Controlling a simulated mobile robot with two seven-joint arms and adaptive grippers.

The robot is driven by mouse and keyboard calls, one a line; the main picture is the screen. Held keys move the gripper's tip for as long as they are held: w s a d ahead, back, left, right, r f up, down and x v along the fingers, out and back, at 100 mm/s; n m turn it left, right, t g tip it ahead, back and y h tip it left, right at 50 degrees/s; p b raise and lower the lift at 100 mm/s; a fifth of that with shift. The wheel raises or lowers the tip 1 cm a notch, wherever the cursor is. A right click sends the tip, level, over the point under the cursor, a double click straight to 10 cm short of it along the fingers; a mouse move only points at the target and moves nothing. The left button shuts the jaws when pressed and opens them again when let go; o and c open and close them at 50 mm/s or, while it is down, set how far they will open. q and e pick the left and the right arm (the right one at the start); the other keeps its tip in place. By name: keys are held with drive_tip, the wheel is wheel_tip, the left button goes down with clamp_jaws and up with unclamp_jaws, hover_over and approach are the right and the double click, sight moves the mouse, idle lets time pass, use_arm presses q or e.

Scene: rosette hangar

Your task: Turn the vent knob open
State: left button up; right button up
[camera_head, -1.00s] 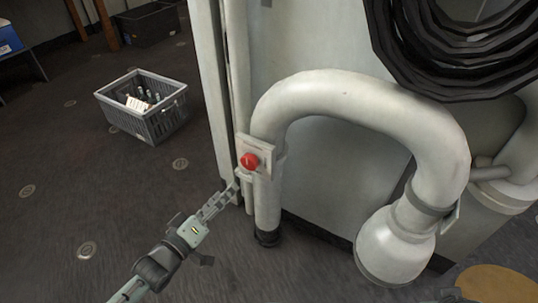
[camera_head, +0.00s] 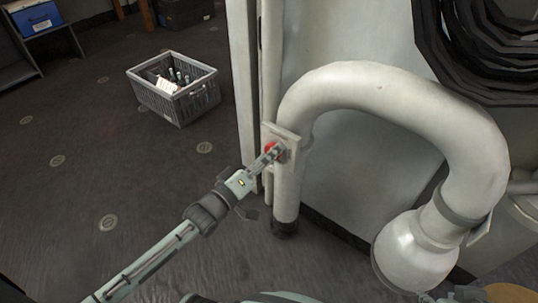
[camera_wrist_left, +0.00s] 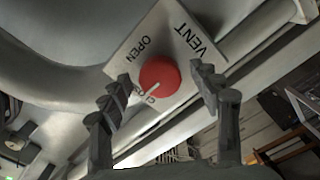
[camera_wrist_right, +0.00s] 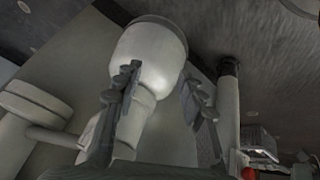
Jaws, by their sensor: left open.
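The red vent knob (camera_wrist_left: 159,76) sits on a pale plate (camera_wrist_left: 130,48) lettered VENT and OPEN. Its white pointer line points lower left, at a label partly hidden by a finger. My left gripper (camera_wrist_left: 161,74) is open, its fingers on either side of the knob; I cannot tell whether they touch it. In the head view the left gripper (camera_head: 270,153) covers part of the knob (camera_head: 271,148), whose plate (camera_head: 289,137) is on a white pipe. My right gripper (camera_wrist_right: 157,78) is open and empty in its wrist view, in front of the pipe's wide end.
The thick white pipe (camera_head: 390,103) arches right to a flared end (camera_head: 410,250). A black hose coil (camera_head: 490,45) hangs upper right. A grey crate with bottles (camera_head: 175,95) stands on the floor at left, with a blue box (camera_head: 35,18) beyond. The floor between is mostly clear.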

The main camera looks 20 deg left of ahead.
use_arm(q)
drive_tip(key=shift+c, duration=0.3)
drive_tip(key=c, duration=1.1)
use_arm(e)
drive_tip(key=s+d+f+g+p, duration=0.1)
drive_tip(key=s+d+g, duration=0.1)
drive_tip(key=s+d, duration=0.15)
use_arm(q)
drive_tip(key=m+p, duration=0.4)
drive_tip(key=m, duration=1.3)
drive_tip(key=shift+m, duration=0.3)
use_arm(e)
drive_tip(key=s+a+x, duration=0.1)
drive_tip(key=x, duration=0.9)
drive_tip(key=shift+s+a+f+g, duration=0.25)
drive_tip(key=shift+a+f+g, duration=0.15)
drive_tip(key=shift+a, duration=0.05)
use_arm(q)
drive_tip(key=shift+m, duration=0.3)
use_arm(e)
drive_tip(key=shift+w, duration=0.15)
